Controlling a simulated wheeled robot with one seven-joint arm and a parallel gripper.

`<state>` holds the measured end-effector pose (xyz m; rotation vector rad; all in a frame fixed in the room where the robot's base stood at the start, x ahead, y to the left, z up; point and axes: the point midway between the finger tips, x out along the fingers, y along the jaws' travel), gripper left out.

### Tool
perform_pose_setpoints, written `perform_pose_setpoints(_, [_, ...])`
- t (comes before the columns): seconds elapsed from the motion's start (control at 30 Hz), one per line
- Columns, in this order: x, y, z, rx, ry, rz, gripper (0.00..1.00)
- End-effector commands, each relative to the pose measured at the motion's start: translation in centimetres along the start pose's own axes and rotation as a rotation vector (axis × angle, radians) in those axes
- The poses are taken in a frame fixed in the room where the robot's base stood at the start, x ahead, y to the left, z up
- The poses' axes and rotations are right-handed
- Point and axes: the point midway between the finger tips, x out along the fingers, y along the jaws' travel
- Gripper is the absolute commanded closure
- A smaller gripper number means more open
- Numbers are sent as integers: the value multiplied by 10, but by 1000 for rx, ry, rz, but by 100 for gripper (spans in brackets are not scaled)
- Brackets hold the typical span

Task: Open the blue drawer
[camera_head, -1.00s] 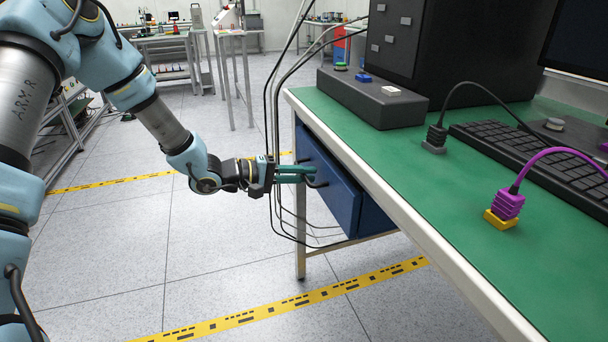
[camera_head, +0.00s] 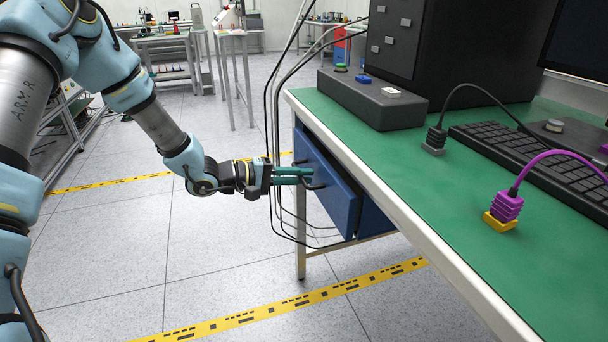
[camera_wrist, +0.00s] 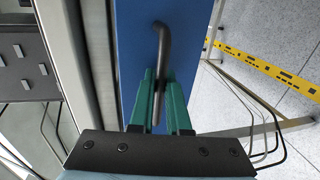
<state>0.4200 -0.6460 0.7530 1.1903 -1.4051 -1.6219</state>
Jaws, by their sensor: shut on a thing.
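The blue drawer (camera_head: 329,190) hangs under the green-topped workbench, and its front stands a little out from the blue housing (camera_head: 374,216) behind it. Its dark bar handle (camera_wrist: 162,55) shows in the wrist view, running lengthwise on the blue drawer front (camera_wrist: 188,60). My gripper (camera_head: 307,176) reaches in from the left, with its green fingers at the handle. In the wrist view my gripper (camera_wrist: 160,88) is shut on the handle, one finger on each side of it.
The workbench top (camera_head: 400,160) is just above my gripper. Black and grey cables (camera_head: 272,120) hang close beside my wrist. A metal table leg (camera_head: 300,262) stands below the drawer.

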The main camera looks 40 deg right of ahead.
Motion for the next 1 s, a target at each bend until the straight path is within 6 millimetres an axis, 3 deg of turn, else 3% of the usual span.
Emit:
perform_pose_setpoints(0.27, [-51, -6, -1, -5, 4, -5, 100])
perform_pose_setpoints(1.0, [-245, -50, 0, -3, 2, -4, 100])
